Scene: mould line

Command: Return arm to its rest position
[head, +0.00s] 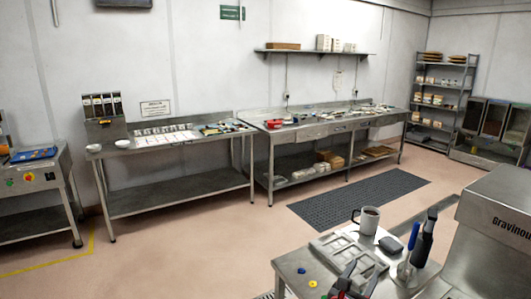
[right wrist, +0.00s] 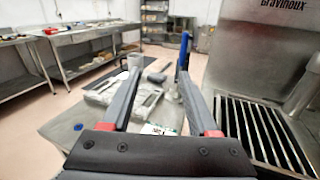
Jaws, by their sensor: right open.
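My right gripper (head: 361,270) shows at the bottom of the head view, over the near steel table (head: 300,268). In the right wrist view my right gripper (right wrist: 160,78) has its two grey fingers spread apart, with nothing held between them. The fingers point across the tabletop, towards a grey metal mould (right wrist: 147,100) on the near table. The mould (head: 338,247) also shows in the head view, just beyond the gripper. My left gripper is in neither view.
A mug (head: 369,220), a dark flat item (head: 390,244) and a blue-handled tool (head: 411,238) stand near the gripper. The Gravinoux machine (head: 490,235) is to the right. Workbenches (head: 180,190) line the back wall. Open floor lies between, with a dark mat (head: 360,198).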

